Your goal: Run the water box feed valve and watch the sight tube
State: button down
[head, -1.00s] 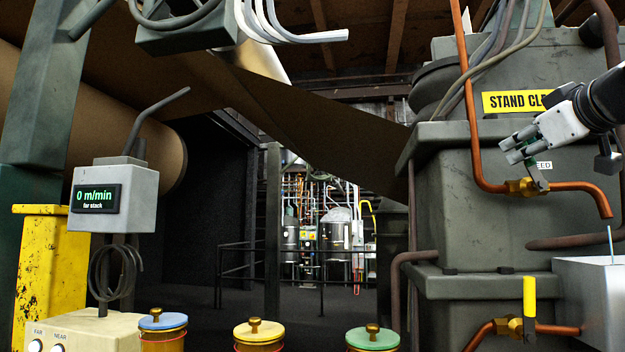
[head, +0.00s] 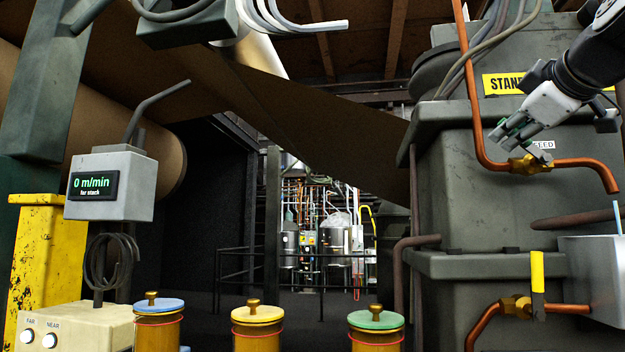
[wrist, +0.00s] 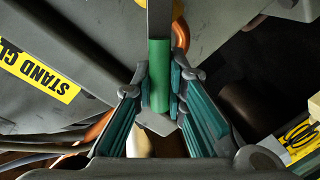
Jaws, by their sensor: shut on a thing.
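The feed valve (head: 529,165) is a brass body on a copper pipe, beside a FEED label (head: 541,145) on the grey machine housing. Its lever has a green handle (wrist: 159,75). My gripper (head: 506,134) is shut on that handle, with the teal pads on both sides of it in the wrist view (wrist: 162,95). In the head view my fingers mostly hide the handle; part of the grey lever shows, leaning left. The copper pipe's open end points down above a metal box (head: 598,280). A thin pale-blue tube (head: 617,217) stands on this box, perhaps the sight tube; no level is readable.
A second brass valve (head: 517,306) with an upright yellow handle (head: 537,271) sits below. Cables and a STAND sign (head: 503,83) are near my arm. Several lidded jars (head: 257,315) stand in front. A display (head: 94,186) reads 0 m/min.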

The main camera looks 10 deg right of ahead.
jog(key=c, duration=1.6)
grip_release()
jog(key=s, duration=0.4)
jog(key=s+a+r, duration=0.1)
jog(key=s, duration=0.6)
jog(key=shift+s+a+r, duration=0.35)
